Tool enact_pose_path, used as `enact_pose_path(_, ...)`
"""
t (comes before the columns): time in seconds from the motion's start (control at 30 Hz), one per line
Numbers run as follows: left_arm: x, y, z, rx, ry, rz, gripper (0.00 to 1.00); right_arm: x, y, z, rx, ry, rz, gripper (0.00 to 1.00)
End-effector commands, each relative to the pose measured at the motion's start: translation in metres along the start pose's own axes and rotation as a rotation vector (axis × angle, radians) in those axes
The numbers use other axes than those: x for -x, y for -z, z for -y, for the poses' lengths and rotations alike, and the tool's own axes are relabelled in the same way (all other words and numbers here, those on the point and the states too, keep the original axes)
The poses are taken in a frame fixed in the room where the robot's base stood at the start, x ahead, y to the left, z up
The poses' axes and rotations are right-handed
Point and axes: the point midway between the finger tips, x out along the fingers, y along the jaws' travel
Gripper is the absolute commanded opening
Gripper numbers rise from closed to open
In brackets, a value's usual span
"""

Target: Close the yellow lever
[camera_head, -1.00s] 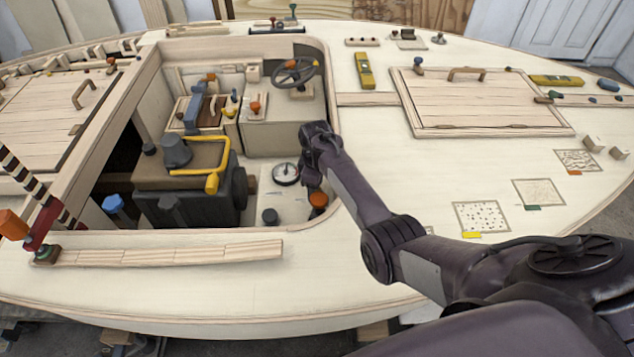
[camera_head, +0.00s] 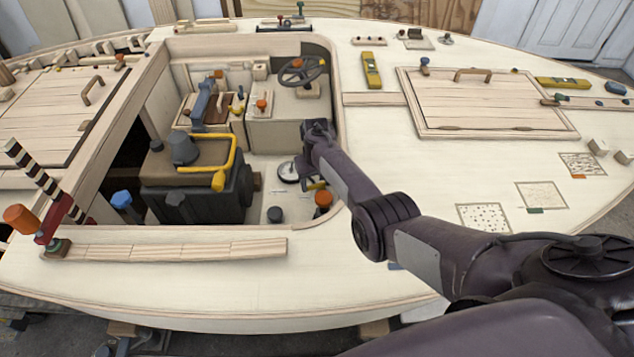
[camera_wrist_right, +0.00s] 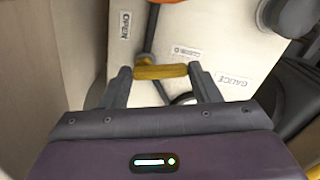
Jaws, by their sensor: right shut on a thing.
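The yellow lever (camera_wrist_right: 160,72) lies across between the fingertips of my right gripper (camera_wrist_right: 161,76) in the right wrist view. The gripper is shut on it, a finger at each end. It sits over a white panel (camera_wrist_right: 225,55) with the labels OPEN and GAUGE, and a dark rod runs close by it. In the head view, a small yellow piece of the lever (camera_head: 316,186) shows low in the cockpit, between the round gauge (camera_head: 288,172) and an orange knob (camera_head: 323,198). My right arm hides much of the gripper there. My left gripper is not in view.
A dark engine box (camera_head: 195,200) with a yellow rail (camera_head: 222,180) stands left of the gauge. The cockpit rim (camera_head: 341,150) is close to my right arm.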

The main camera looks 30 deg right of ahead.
Motion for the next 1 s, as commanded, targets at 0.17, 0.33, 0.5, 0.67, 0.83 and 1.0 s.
enact_pose_path(0.17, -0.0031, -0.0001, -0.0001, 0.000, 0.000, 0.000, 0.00, 0.0000, 0.0033, 0.0004, -0.131, 0.001, -0.002, 0.33)
enact_pose_path(0.33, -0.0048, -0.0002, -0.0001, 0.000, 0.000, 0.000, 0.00, 0.0003, 0.0053, -0.0002, -0.227, 0.000, -0.002, 0.33)
enact_pose_path(0.5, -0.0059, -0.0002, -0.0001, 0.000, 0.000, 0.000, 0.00, 0.0005, 0.0065, -0.0008, -0.288, 0.000, -0.003, 0.33)
enact_pose_path(0.67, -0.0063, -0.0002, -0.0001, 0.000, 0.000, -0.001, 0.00, 0.0007, 0.0070, -0.0010, -0.315, 0.000, -0.004, 0.33)
enact_pose_path(0.83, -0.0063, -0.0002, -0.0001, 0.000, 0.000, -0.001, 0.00, 0.0008, 0.0072, -0.0011, -0.325, 0.000, -0.004, 0.33)
enact_pose_path(1.0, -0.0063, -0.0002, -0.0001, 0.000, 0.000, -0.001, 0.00, 0.0009, 0.0073, -0.0011, -0.324, 0.000, -0.004, 0.33)
